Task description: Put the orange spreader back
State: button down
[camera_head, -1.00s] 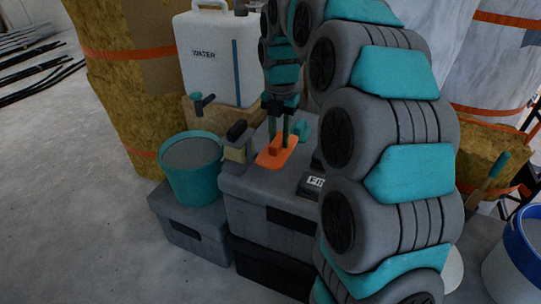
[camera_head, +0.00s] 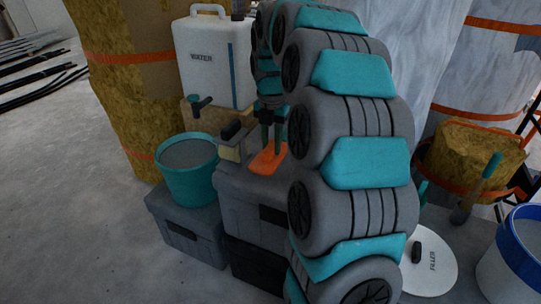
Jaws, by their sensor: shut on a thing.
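The orange spreader (camera_head: 267,162) is a flat orange piece over the top of the grey toolbox (camera_head: 245,195). My gripper (camera_head: 270,146) comes down from above with its teal fingers shut on the spreader's upper part. I cannot tell whether the spreader touches the toolbox lid or hangs just above it. My arm hides the right part of the lid and whatever lies there.
A teal bucket (camera_head: 187,187) stands on a lower grey box to the left. A white water canister (camera_head: 212,62) with a tap stands behind. A brush-like block (camera_head: 233,140) sits close left of the spreader. A white filler lid (camera_head: 430,262) and a blue-rimmed bucket (camera_head: 522,240) are at right.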

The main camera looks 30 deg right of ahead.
aim_at(272, 156)
jog(key=shift+f, duration=1.9)
jog(key=shift+f, duration=0.1)
jog(key=c, duration=0.7)
grip_release()
jog(key=shift+o, duration=0.2)
notch_tip(272, 156, up, 12)
jog(key=shift+r, duration=0.1)
jog(key=s+a+f+m, duration=0.4)
jog(key=s+m, duration=0.4)
jog(key=s, duration=0.3)
jog(key=s+a+f+m+g, duration=0.1)
jog(key=s+a+f+m, duration=0.4)
jog(key=s+m, duration=0.4)
jog(key=s+a+f+m, duration=0.4)
jog(key=s+a+m, duration=0.2)
jog(key=s, duration=0.7)
jog(key=m, duration=0.2)
jog(key=shift+s+a+f+m+g, duration=0.3)
jog(key=shift+a+f+g, duration=0.05)
jog(key=shift+f+g, duration=0.05)
